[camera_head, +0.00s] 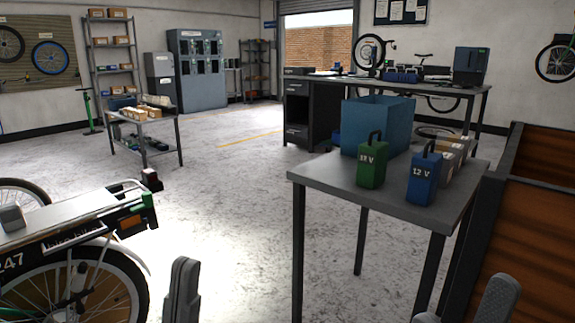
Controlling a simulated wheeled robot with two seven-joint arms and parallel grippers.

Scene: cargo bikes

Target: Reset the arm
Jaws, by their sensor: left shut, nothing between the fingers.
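My left gripper (182,290) stands upright at the bottom edge, left of the middle. Its fingers are together with nothing between them. It is over the floor, between the bike and the grey table, apart from both. At the bottom right, a light grey rounded part of my right side rises into view. It is cut off by the edge, so the state of the right gripper cannot be told.
A grey table (330,180) holds a green battery (371,165), a blue battery (424,178), a blue bin (375,122) and small boxes. A bike (75,270) is at left, a brown-panelled cargo box (535,225) at right. Floor between is clear.

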